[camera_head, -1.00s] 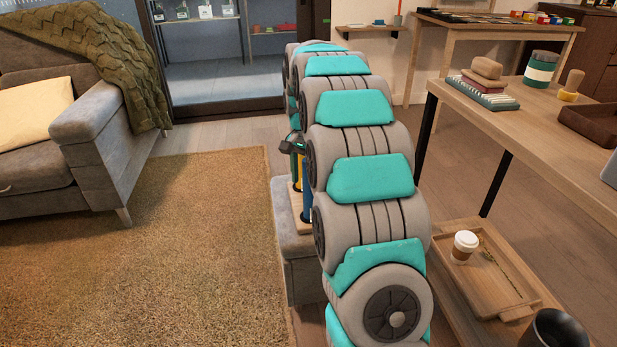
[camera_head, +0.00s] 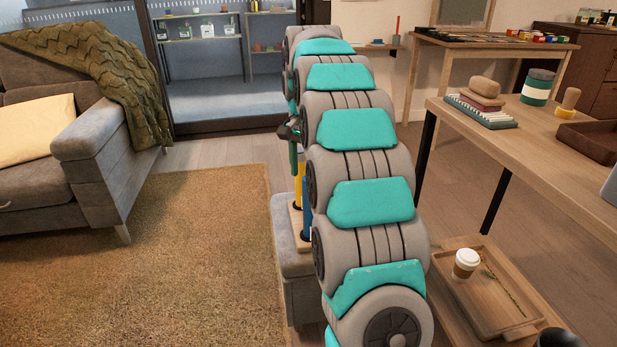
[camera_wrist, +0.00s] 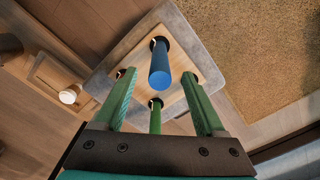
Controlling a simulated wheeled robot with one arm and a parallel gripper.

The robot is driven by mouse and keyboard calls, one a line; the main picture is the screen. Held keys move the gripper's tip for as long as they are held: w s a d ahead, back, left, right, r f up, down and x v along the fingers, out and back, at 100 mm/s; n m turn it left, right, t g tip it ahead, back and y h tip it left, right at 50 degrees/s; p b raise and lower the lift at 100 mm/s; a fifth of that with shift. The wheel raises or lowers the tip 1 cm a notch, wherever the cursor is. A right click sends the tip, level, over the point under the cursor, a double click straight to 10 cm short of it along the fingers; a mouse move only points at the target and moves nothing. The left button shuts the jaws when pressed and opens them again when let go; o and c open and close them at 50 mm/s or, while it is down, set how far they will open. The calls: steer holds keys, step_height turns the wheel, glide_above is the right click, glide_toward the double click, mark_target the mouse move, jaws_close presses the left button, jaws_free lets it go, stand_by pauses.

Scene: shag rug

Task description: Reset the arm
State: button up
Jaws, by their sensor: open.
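My gripper (camera_wrist: 159,78) is open, its two green fingers spread over a wooden peg board (camera_wrist: 205,72). In the head view my arm reaches away from me and hides most of the gripper (camera_head: 290,133), which is above the board. A blue cylinder (camera_wrist: 160,68) stands upright in the board and shows between the fingers in the wrist view, apart from them. A green cylinder (camera_wrist: 155,118) also stands there, closer to the gripper's base. A yellow cylinder (camera_head: 299,186) stands beside the blue one (camera_head: 306,200) in the head view. Nothing is visibly held.
The board rests on a grey ottoman (camera_head: 297,265) by a shag rug (camera_head: 190,240). A grey sofa (camera_head: 95,165) is at left. A wooden table (camera_head: 545,150) at right holds several objects.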

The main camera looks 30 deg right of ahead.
stand_by(0.4)
steer(key=s+a+n, duration=0.4)
steer(key=s+a, duration=0.4)
steer(key=s, duration=0.6)
steer(key=s+a+f+n+g+p, duration=0.1)
steer(key=s+a+n, duration=0.4)
steer(key=s, duration=0.9)
steer(key=a, duration=0.2)
steer(key=shift+s+a+f, duration=0.25)
steer(key=shift+s+a, duration=0.15)
steer(key=s+f+n, duration=0.1)
steer(key=s, duration=0.3)
steer(key=s+a+f+n, duration=0.1)
steer(key=s+f, duration=0.1)
steer(key=s, duration=0.2)
steer(key=s+f+n, duration=0.1)
steer(key=s+f, duration=0.1)
steer(key=s, duration=0.2)
steer(key=shift+s+a+f+g, duration=0.1)
steer(key=shift+a+f+g, duration=0.1)
steer(key=shift+a+g, duration=0.15)
